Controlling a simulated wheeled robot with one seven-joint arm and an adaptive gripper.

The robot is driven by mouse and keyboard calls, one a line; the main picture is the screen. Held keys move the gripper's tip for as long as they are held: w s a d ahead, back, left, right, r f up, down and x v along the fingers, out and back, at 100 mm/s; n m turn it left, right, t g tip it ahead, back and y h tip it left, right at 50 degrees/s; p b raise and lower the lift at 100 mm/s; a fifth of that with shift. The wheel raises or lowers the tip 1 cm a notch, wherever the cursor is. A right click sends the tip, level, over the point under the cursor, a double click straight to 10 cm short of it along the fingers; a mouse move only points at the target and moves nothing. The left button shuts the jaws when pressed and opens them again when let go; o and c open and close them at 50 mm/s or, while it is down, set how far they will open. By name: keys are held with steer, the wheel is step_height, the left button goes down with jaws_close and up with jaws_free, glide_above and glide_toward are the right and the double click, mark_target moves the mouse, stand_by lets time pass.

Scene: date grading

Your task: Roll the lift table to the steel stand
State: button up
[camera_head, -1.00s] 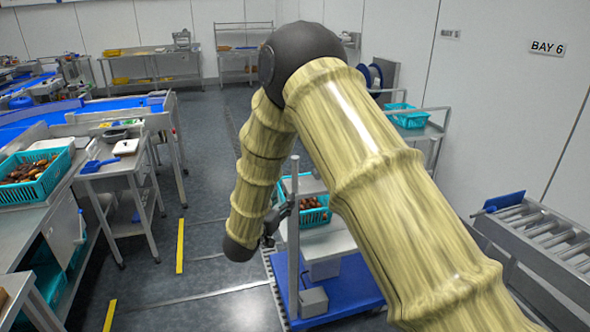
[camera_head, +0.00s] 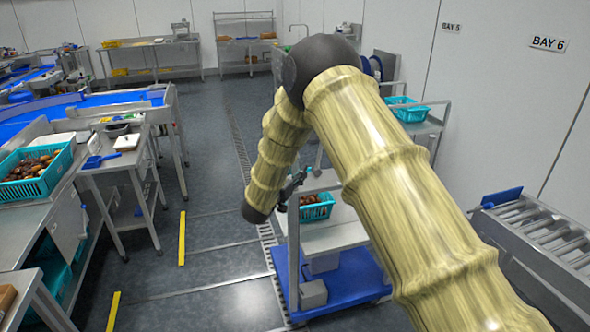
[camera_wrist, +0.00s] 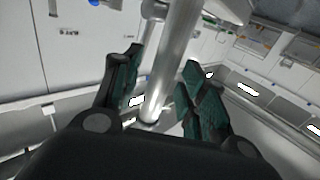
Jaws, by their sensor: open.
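The lift table (camera_head: 345,236) has a pale top, a blue base (camera_head: 352,284) and an upright steel post (camera_head: 293,262) at its left. A teal crate of dates (camera_head: 317,211) rests on its top. My gripper (camera_head: 290,189) is by the upper part of the post. In the wrist view my gripper (camera_wrist: 157,95) is open, with a steel bar (camera_wrist: 170,65) showing between its fingers; contact cannot be told. A steel stand (camera_head: 125,168) with a blue scoop stands at left; another steel frame (camera_head: 436,128) with a teal crate stands at right. I cannot tell which the task names.
A roller conveyor (camera_head: 545,238) stands at the right, partly behind my arm. Sorting benches with a teal date crate (camera_head: 38,180) line the left. Open grey floor with yellow marks (camera_head: 182,238) and a drain strip lies between the left benches and the lift table.

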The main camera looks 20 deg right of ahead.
steer(key=shift+w+d, duration=0.2)
steer(key=shift+c, duration=0.3)
jaws_close()
steer(key=shift+a, duration=0.1)
